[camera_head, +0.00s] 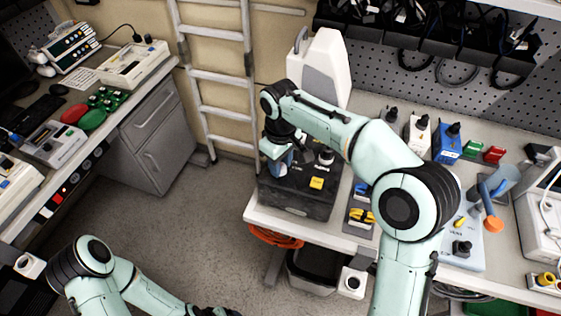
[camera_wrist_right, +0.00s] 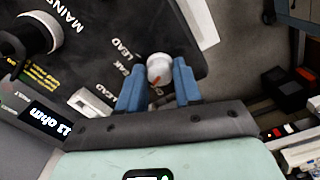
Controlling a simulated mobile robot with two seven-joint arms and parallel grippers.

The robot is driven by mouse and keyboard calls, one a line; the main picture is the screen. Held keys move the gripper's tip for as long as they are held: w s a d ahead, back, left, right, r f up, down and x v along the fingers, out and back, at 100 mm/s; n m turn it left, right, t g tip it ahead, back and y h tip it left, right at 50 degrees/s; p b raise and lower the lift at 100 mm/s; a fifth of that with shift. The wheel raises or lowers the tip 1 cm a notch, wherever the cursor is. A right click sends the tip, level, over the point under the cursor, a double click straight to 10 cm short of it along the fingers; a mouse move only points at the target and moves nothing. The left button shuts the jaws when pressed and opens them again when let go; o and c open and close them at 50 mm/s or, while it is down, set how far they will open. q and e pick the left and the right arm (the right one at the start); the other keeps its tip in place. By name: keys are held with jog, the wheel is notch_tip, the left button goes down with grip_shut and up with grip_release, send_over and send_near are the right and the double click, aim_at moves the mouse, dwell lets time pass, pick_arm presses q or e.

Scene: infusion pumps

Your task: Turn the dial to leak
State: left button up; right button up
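The black tester box (camera_head: 295,195) stands at the front left of the right bench. Its dial (camera_wrist_right: 160,70), a pale round knob with a red pointer line, shows in the right wrist view, beside printed white words such as "LEAD"; one partly covered word ends in "EAK". My right gripper (camera_head: 278,165) is over the box's left part. In the right wrist view its blue fingers (camera_wrist_right: 158,84) are apart, one on each side of the dial; I cannot tell whether they touch it. My left gripper (camera_head: 215,312) is barely in view at the bottom edge, its fingers unclear.
Another knob (camera_wrist_right: 32,35) sits by the word "MAINS", near a lit display (camera_wrist_right: 45,120). A yellow square (camera_head: 317,183) is on the box's top. A blue box (camera_head: 447,143) and a white machine (camera_head: 320,68) stand behind on the bench. The floor (camera_head: 180,235) at left is clear.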

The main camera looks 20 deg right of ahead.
jog(key=shift+c, duration=1.2)
pick_arm(q)
jog(key=shift+r, duration=0.1)
pick_arm(e)
jog(key=m+p, duration=0.1)
jog(key=m, duration=0.2)
jog(key=shift+m, duration=0.4)
pick_arm(q)
jog(key=shift+w+r, duration=0.8)
pick_arm(e)
jog(key=m, duration=0.4)
jog(key=shift+m, duration=0.4)
jog(key=o, duration=1)
